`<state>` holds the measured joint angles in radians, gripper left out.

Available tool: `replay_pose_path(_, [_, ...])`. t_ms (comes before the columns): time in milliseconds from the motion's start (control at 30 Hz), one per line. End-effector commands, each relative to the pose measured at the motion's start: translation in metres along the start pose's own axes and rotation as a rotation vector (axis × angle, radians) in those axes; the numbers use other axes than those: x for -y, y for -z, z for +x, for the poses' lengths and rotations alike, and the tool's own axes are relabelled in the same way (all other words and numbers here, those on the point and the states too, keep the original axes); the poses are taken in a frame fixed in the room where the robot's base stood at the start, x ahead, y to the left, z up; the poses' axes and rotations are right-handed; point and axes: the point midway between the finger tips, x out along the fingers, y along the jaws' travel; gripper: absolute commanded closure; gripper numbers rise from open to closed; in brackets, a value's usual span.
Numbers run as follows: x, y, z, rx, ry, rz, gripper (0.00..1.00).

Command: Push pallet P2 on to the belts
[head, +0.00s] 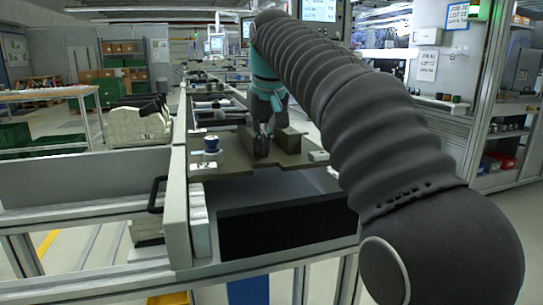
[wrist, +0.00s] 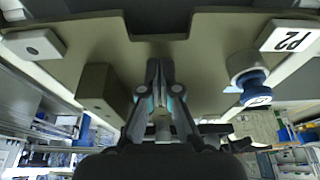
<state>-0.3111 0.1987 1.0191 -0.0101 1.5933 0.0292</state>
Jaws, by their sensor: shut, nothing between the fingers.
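Pallet P2 (head: 235,178) is an olive-brown plate at the near end of the line, just past a dark opening in the frame. Its white P2 label (head: 203,167) is at its left corner, and the label also shows in the wrist view (wrist: 291,38). A white-and-blue round part (head: 211,144) stands on it beside the label. A brown block (wrist: 98,90) rises from the plate beside my fingers in the wrist view. My gripper (head: 263,130) is shut and empty, pointing down over the plate among the blocks. I cannot tell whether its fingertips touch anything.
The line with more fixtures (head: 218,105) runs away behind. My arm hides much of the right side.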

Motion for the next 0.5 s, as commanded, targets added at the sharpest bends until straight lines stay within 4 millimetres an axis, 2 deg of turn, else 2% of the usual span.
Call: replay_pose_path(500, [0.000, 0.022, 0.007, -0.002, 0.000, 0.000, 1.00])
